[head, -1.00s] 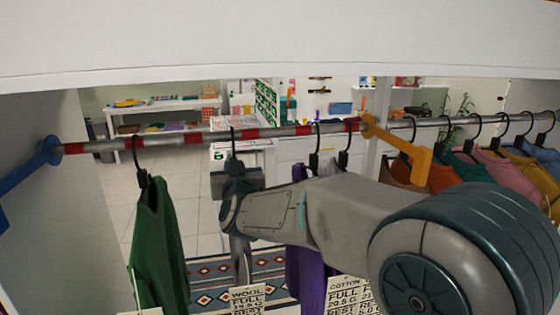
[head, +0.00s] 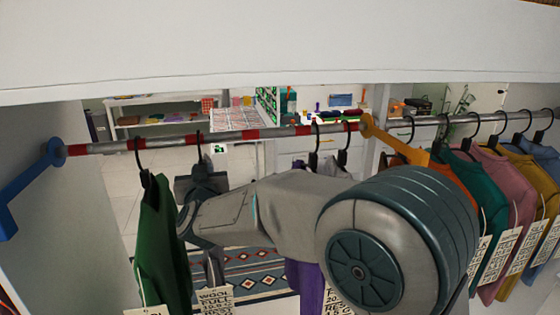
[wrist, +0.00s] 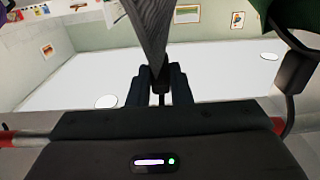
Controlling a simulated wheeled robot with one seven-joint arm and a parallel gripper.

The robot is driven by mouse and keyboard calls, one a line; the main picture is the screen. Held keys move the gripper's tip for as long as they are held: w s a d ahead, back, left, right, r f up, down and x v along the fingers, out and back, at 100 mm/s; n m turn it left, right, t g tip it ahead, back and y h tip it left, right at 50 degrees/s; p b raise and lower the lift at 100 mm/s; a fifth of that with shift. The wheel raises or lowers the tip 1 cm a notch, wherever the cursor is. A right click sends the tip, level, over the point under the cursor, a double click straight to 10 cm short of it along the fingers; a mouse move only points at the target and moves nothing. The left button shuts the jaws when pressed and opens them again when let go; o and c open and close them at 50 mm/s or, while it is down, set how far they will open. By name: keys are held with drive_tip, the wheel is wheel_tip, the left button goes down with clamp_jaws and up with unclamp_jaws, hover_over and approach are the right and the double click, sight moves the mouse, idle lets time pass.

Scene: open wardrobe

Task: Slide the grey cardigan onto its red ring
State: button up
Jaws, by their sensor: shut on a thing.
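The grey cardigan (head: 214,269) hangs from a black hanger whose hook (head: 199,150) is over the rail. My gripper (wrist: 161,88) is shut on this hanger just below the grey cloth in the wrist view. In the head view my wrist hides most of the cardigan, and a WOOL tag (head: 216,300) hangs below. The rail (head: 222,136) carries several red rings. The hook is at or very close to the red ring left of the middle one (head: 249,134); I cannot tell whether it is centred on it.
A green garment (head: 163,240) hangs close on the left. Purple and grey garments (head: 305,283) hang to the right, partly behind my arm. A blue bracket (head: 45,160) and an orange bracket (head: 392,140) bound this stretch of rail. Several coloured garments hang beyond the orange bracket.

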drive_tip(key=shift+s+a+r, duration=0.1)
drive_tip(key=shift+s+a, duration=0.05)
drive_tip(key=shift+a, duration=0.3)
drive_tip(key=o, duration=0.9)
drive_tip(key=shift+d, duration=0.1)
drive_tip(key=shift+f, duration=0.2)
drive_tip(key=b+v, duration=0.3)
drive_tip(key=v, duration=1)
drive_tip(key=shift+s+d+r, duration=0.15)
drive_tip(key=shift+s, duration=0.2)
drive_tip(key=shift+d, duration=0.1)
